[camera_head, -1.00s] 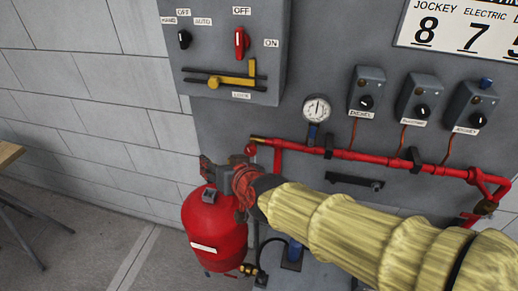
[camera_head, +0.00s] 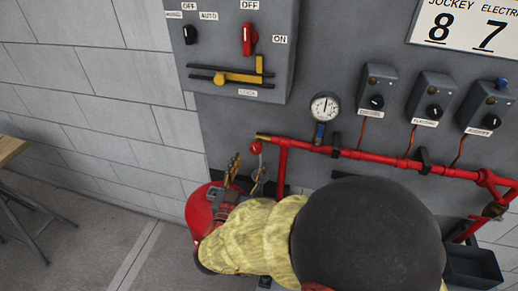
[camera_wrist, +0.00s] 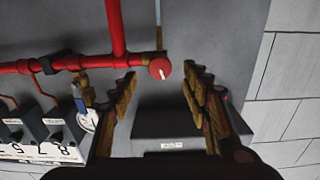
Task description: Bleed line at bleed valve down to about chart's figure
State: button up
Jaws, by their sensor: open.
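The bleed valve is a small red knob (camera_head: 255,148) at the left end of the red pipe. It also shows in the wrist view (camera_wrist: 160,69), with a white mark on its face. My gripper (camera_head: 247,172) is open and empty just below the knob in the head view. In the wrist view the knob lies between the open fingertips, apart from both. The round gauge (camera_head: 325,107) above the pipe has its needle pointing roughly up; its scale is too small to read. The chart (camera_head: 468,25) shows 8 under JOCKEY and 7 under ELECTRIC; its right side is cut off.
The red pipe (camera_head: 375,155) runs right along the grey panel. Three switch boxes (camera_head: 433,97) sit above it. A switch cabinet (camera_head: 235,50) juts out at upper left. A red tank (camera_head: 200,212) stands below, partly hidden by my arm. A table (camera_head: 10,150) is at far left.

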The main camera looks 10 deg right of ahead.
aim_at(255, 151)
jog(key=b+x, duration=0.1)
jog(key=x, duration=0.6)
jog(key=shift+w+b, duration=0.25)
jog(key=shift+b, duration=0.1)
jog(key=c, duration=1.1)
jog(key=shift+c, duration=0.4)
